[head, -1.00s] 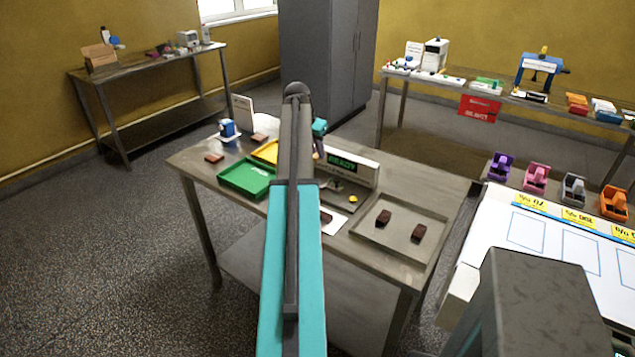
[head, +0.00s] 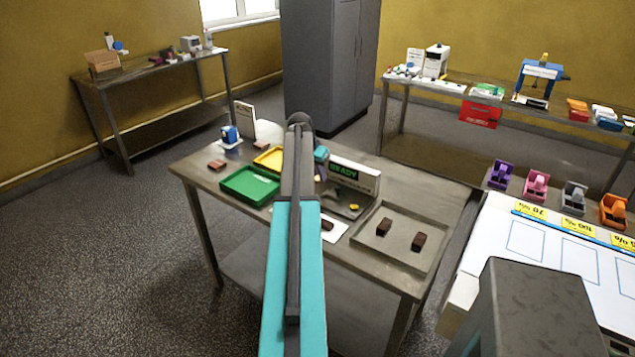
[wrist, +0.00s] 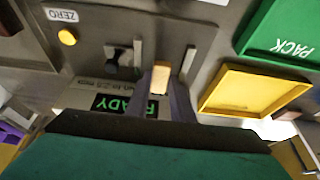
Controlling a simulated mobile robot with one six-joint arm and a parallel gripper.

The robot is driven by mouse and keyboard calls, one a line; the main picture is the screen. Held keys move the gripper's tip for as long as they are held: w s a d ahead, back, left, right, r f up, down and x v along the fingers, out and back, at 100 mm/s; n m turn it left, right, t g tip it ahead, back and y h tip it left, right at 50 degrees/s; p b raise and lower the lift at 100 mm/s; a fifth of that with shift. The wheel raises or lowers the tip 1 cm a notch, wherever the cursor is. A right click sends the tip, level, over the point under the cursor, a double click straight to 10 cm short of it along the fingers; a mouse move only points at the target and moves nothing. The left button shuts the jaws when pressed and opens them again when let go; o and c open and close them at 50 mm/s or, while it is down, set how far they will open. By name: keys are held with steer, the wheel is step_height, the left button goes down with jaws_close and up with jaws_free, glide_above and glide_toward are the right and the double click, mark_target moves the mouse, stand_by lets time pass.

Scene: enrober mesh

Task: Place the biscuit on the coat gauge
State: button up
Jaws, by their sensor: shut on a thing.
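The coat gauge (head: 352,178) is a grey unit with a lit green READY display on the middle table. In the wrist view its base (wrist: 90,22) shows a ZERO label, a yellow button, a dark block and a thin grey post. My gripper (wrist: 160,92) is shut on a tan biscuit (wrist: 161,74), seen mostly by its end, over the gauge base between the dark block and the post. I cannot tell whether the biscuit touches the base. In the head view my arm hides most of the gripper and the biscuit.
A green PACK tray (head: 249,185) and a yellow tray (head: 270,158) lie left of the gauge. A grey tray (head: 437,234) holds two brown pieces (head: 384,227) at the right. Another brown piece (head: 327,224) lies on a white card near the table's front.

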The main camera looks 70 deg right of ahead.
mark_target(317, 179)
steer(key=shift+f+p, duration=0.6)
steer(key=shift+f, duration=1.25)
steer(key=shift+f, duration=0.2)
steer(key=o, duration=0.5)
steer(key=shift+r, duration=0.3)
steer(key=b+v, duration=0.3)
steer(key=v, duration=0.9)
steer(key=shift+f, duration=0.15)
